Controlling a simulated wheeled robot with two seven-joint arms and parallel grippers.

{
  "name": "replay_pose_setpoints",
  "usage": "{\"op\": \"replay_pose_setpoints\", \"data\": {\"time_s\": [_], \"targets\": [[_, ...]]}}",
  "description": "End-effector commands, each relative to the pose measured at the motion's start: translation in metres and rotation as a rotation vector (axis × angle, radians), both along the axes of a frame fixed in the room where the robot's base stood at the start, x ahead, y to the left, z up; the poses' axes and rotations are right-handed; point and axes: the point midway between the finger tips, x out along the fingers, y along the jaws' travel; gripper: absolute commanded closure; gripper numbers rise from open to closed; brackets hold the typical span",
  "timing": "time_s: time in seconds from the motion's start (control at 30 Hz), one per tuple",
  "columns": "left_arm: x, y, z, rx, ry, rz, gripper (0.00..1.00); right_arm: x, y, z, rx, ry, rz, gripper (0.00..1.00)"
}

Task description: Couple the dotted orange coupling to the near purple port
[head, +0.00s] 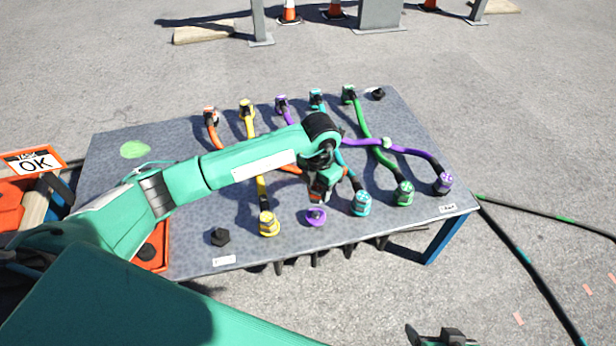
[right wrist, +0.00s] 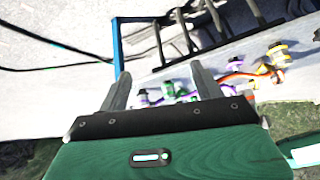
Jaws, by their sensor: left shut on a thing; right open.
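My left gripper (head: 322,196) is shut on the end of the orange cable, just above and beyond the near purple port. The fingers hide most of the coupling, so its dots do not show. The orange cable (head: 213,134) runs from a far orange port (head: 210,116) under my left arm. The near purple port (head: 316,217) sits near the table's front edge, with nothing seen plugged into it. My right gripper (head: 441,336) is open and empty off the table's near side; its spread fingers also show in the right wrist view (right wrist: 160,78).
On the table (head: 110,180), a yellow coupling (head: 268,224) and a cyan coupling (head: 361,204) flank the purple port. A green coupling (head: 404,194) and a purple-cable coupling (head: 443,183) stand further right. A black cap (head: 220,237) is at near left. My left arm hides the middle.

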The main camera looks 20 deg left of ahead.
Motion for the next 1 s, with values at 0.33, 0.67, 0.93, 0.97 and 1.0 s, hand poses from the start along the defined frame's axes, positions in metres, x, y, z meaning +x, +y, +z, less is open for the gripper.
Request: {"op": "replay_pose_setpoints", "data": {"time_s": [0.33, 0.67, 0.93, 0.97, 1.0], "targets": [[0.000, 0.000, -0.026, 0.000, -0.001, 0.001, 0.86, 0.016, 0.032, -0.009, 0.099, -0.187, 0.035, 0.33], [0.000, 0.001, -0.054, 0.000, 0.000, 0.003, 0.86, 0.026, 0.068, -0.005, 0.236, -0.420, 0.053, 0.33], [0.001, 0.001, -0.070, 0.000, -0.001, 0.003, 0.86, 0.036, 0.080, 0.014, 0.320, -0.603, 0.045, 0.33], [0.001, 0.001, -0.072, 0.000, -0.001, 0.003, 0.86, 0.038, 0.080, 0.017, 0.324, -0.622, 0.042, 0.33], [0.001, 0.001, -0.073, 0.000, -0.001, 0.003, 0.86, 0.040, 0.080, 0.021, 0.330, -0.647, 0.040, 0.33]]}}
